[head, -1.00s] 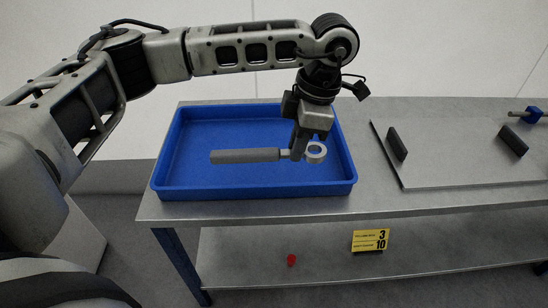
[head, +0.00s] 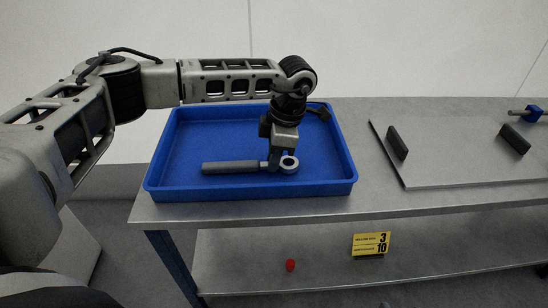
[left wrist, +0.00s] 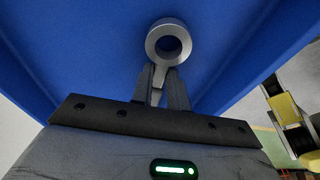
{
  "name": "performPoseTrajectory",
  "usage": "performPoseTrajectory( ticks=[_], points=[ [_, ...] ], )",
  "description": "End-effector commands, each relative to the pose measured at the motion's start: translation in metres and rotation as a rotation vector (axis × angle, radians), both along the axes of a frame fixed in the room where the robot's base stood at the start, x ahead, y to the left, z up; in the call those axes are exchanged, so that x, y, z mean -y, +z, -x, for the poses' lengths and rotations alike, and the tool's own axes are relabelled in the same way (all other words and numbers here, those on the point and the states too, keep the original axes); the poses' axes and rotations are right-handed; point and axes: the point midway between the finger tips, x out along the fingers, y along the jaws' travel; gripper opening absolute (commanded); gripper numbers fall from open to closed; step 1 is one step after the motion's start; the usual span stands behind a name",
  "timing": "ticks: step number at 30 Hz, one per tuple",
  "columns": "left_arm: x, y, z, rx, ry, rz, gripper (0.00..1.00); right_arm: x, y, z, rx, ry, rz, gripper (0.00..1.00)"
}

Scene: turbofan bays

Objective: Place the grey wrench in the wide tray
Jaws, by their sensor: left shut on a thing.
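The grey wrench (head: 232,167) lies level inside the outline of the wide blue tray (head: 160,150), with its ring end to the right and its thick handle to the left. My left gripper (head: 281,160) points down and is shut on the wrench just beside the ring. In the left wrist view the ring (left wrist: 169,43) stands out beyond the fingers (left wrist: 160,88), with blue tray floor behind it; the handle is hidden there. I cannot tell whether the wrench touches the tray floor. My right gripper is not in view.
The tray stands on the left of a grey metal table (head: 360,180). To its right is a flat plate (head: 450,150) with two dark upright blocks. The lower shelf holds a red object (head: 290,265) and a yellow sign (head: 371,243).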

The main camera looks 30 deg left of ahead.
Motion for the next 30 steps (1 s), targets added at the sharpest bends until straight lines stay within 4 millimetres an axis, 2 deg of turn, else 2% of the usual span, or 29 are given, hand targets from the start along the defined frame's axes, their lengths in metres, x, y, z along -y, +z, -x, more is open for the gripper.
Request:
performPoseTrajectory(
  ticks=[1, 2, 4, 12, 16, 30],
  points=[
    [0.000, 0.000, 0.000, 0.000, 0.000, 0.002, 0.00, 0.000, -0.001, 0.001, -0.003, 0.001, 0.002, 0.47],
    [0.001, -0.001, 0.000, -0.001, -0.001, 0.003, 0.19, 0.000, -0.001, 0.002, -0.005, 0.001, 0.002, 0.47],
    [0.001, -0.001, 0.000, -0.001, -0.001, 0.003, 0.38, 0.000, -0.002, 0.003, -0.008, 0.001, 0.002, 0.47],
    [0.001, 0.000, 0.000, -0.001, -0.001, 0.002, 0.38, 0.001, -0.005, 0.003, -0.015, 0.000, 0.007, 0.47],
    [0.002, 0.009, -0.001, 0.000, -0.001, 0.002, 0.38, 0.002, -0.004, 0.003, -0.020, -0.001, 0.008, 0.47],
    [0.018, 0.099, -0.011, 0.002, -0.002, 0.002, 0.38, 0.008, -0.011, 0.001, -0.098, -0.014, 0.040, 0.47]
  ],
)
